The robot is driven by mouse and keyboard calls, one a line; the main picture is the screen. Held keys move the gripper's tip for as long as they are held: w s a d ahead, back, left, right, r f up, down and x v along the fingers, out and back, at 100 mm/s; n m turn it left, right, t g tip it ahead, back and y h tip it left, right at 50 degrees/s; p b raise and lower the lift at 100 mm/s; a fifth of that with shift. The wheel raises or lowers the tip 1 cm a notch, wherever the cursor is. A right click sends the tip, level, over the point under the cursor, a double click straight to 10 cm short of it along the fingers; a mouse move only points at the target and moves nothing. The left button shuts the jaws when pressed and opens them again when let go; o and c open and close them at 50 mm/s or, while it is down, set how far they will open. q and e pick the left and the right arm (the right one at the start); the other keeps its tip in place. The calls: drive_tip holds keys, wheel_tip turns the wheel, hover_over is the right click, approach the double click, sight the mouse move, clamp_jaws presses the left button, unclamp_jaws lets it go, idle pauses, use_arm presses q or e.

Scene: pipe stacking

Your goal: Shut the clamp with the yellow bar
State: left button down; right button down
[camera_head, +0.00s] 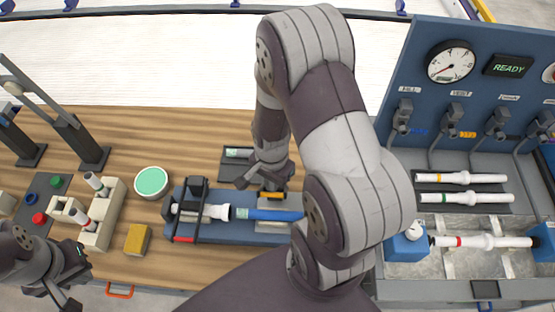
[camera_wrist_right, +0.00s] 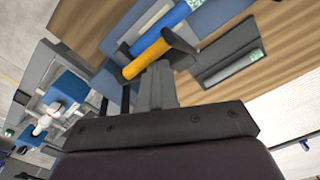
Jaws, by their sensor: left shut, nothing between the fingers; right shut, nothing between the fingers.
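In the right wrist view the yellow bar (camera_wrist_right: 147,57) shows large, just in front of my right gripper (camera_wrist_right: 160,50). In the head view my right gripper (camera_head: 264,186) is shut, pointing down at the bar; I cannot tell whether it touches it. My forearm hides part of the clamp's right side. My left gripper (camera_head: 70,276) is shut and empty at the lower left, away from the fixture.
A white pipe (camera_head: 213,211) lies in the fixture's left black clamp (camera_head: 190,210). A yellow block (camera_head: 138,240), a green-topped round container (camera_head: 151,182) and a beige rack (camera_head: 100,232) stand to the left. A blue gauge panel (camera_head: 480,90) and a tray of white pipes stand right.

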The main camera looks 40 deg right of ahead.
drive_tip(key=shift+s+a+f, duration=0.1)
drive_tip(key=shift+s+a+f, duration=0.5)
drive_tip(key=shift+s+a, duration=0.1)
drive_tip(key=shift+s, duration=0.15)
drive_tip(key=shift+f, duration=0.1)
drive_tip(key=shift+s+a+f+b, duration=0.55)
drive_tip(key=shift+s+f+b, duration=0.05)
drive_tip(key=shift+s+f, duration=0.15)
drive_tip(key=shift+s+a+f+b, duration=0.55)
drive_tip(key=shift+s+f, duration=0.15)
drive_tip(key=shift+f, duration=0.2)
drive_tip(key=shift+s+f, duration=0.1)
